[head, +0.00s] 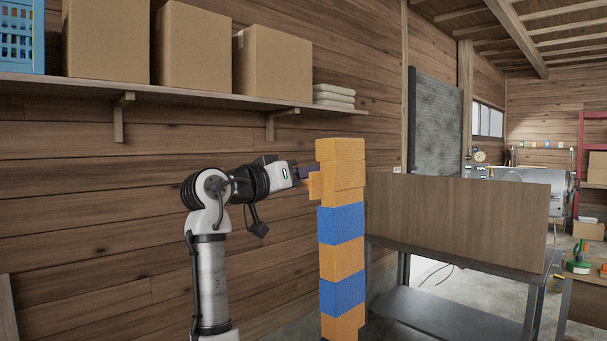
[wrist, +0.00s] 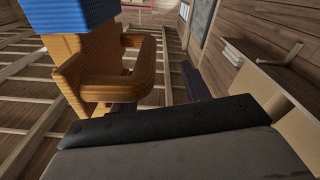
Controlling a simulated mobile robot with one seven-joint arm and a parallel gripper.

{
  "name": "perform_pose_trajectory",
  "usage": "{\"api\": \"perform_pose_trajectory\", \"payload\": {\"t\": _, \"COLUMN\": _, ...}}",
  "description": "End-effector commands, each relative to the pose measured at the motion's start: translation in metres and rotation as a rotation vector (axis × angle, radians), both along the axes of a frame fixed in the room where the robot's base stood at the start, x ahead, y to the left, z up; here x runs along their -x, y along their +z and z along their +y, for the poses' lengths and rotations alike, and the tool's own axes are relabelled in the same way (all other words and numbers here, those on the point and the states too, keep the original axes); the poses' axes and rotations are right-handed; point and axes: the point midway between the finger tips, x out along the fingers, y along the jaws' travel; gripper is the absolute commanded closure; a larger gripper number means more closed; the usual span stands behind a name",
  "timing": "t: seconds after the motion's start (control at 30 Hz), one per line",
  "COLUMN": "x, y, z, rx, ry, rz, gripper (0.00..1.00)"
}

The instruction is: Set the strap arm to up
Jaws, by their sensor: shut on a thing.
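A tall column of stacked orange and blue blocks (head: 341,224) stands upright in the middle of the head view. An orange strap arm (head: 315,185) sticks out from its left side near the top. In the wrist view the strap arm (wrist: 146,66) is an orange loop-like bar joined to an orange block, beside a blue block (wrist: 75,14). My gripper (head: 303,173) reaches the column from the left and is shut on the strap arm. In the wrist view its dark fingers show beside the bar, partly hidden behind my own housing. The arm's exact tilt is hard to tell.
A wall shelf (head: 190,92) with cardboard boxes (head: 273,64) and folded cloths (head: 334,95) runs above my arm. A bench with a wooden panel (head: 460,222) stands close on the right of the column. The wooden wall is behind my arm.

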Motion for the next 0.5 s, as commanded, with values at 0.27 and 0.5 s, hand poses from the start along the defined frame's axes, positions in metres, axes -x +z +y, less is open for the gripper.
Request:
{"api": "perform_pose_trajectory", "payload": {"t": 0.27, "x": -0.005, "y": -0.027, "z": 0.004, "rx": -0.034, "ry": -0.006, "rz": 0.041, "gripper": 0.59}}
{"api": "perform_pose_trajectory", "payload": {"t": 0.5, "x": 0.022, "y": -0.026, "z": 0.035, "rx": -0.027, "ry": 0.001, "rz": 0.026, "gripper": 0.59}}
